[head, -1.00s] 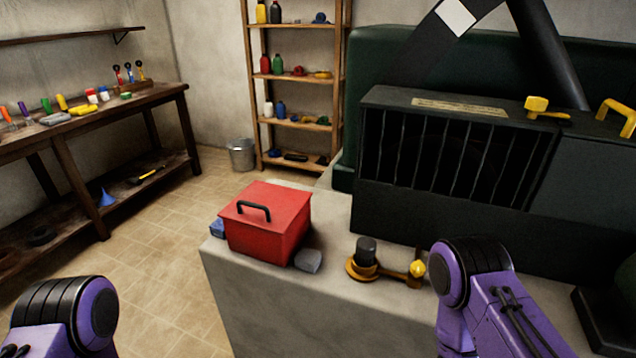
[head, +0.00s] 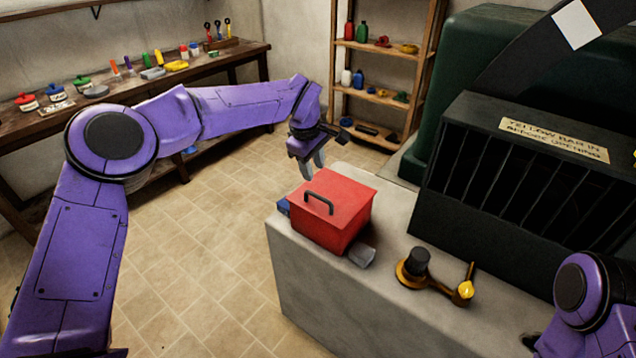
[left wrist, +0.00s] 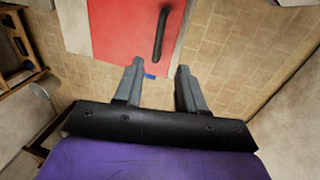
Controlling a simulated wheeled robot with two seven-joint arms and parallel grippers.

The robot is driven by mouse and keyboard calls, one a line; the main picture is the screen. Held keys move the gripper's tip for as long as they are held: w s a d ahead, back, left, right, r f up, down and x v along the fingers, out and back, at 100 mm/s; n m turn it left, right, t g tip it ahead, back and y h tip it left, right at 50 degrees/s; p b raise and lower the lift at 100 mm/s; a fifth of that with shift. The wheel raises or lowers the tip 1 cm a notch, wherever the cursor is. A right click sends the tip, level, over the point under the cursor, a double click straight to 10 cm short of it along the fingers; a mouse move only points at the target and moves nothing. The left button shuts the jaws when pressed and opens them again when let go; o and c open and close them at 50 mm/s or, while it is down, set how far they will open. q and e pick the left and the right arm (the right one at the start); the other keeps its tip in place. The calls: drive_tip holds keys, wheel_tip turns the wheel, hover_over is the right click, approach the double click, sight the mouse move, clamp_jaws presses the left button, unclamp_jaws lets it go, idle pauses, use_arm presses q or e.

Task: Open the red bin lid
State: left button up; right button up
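The red bin (head: 330,232) stands on a grey concrete block, its red lid (head: 345,196) shut. A black handle (head: 319,203) arches over the lid near its front left edge. My left gripper (head: 313,168) points down just behind and left of the bin, apart from it. In the left wrist view its two fingers (left wrist: 158,82) are spread with nothing between them, and the red lid (left wrist: 118,30) and black handle (left wrist: 162,32) lie beyond the fingertips. My right arm shows at the lower right of the head view, but its gripper is out of frame.
The concrete block (head: 300,290) also bears a brass piece with a black knob (head: 417,260) and a yellow-tipped lever (head: 465,290). A grey block (head: 362,256) sits against the bin. A dark barred machine (head: 520,190) stands at right. Floor at left is clear.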

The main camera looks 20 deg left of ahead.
sight(319, 196)
use_arm(q)
drive_tip(key=f, duration=0.3)
drive_tip(key=w+f+p, duration=0.1)
drive_tip(key=f, duration=0.2)
drive_tip(key=w+f+p, duration=0.1)
drive_tip(key=f, duration=0.2)
drive_tip(key=shift+d+f, duration=0.15)
drive_tip(key=shift+d, duration=0.25)
drive_tip(key=shift+w+f, duration=0.1)
drive_tip(key=shift+f, duration=0.45)
clamp_jaws()
